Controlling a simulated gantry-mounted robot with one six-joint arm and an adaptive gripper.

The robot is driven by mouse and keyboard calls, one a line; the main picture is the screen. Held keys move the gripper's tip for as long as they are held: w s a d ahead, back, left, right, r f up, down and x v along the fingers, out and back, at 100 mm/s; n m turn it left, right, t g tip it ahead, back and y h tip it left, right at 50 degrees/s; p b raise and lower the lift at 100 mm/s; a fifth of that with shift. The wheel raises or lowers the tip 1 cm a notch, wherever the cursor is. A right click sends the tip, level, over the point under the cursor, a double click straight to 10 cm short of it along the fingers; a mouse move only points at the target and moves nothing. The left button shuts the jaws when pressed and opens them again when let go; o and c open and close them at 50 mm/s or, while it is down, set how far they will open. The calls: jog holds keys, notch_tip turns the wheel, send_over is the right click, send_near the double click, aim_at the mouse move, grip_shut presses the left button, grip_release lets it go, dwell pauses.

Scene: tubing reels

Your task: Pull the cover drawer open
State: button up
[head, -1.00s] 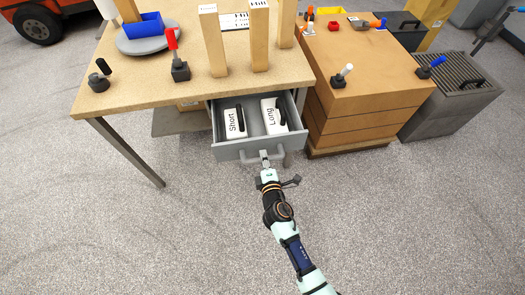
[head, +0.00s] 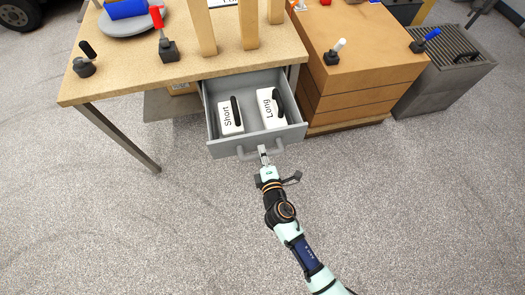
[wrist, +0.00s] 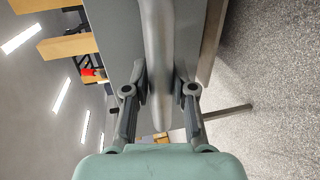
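The grey cover drawer (head: 256,141) stands pulled out from under the wooden table's front edge. Inside it lie two white covers with black handles, one marked "Short" (head: 229,118) and one marked "Long" (head: 268,108). The drawer's grey bar handle (head: 246,154) runs along its front. My gripper (head: 263,150) is at the middle of this handle. In the wrist view the handle (wrist: 158,40) passes between the two finger pads of my gripper (wrist: 160,82), which sit close against both its sides. The grip looks shut on it.
The table (head: 130,75) carries wooden posts, a black-handled lever (head: 84,62) and a red-handled lever (head: 162,38). A wooden cabinet (head: 365,75) stands close at the drawer's right. The carpet (head: 150,230) in front is clear.

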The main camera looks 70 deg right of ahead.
jog(key=shift+o, duration=1.4)
jog(key=v, duration=1.2)
jog(key=shift+f, duration=0.1)
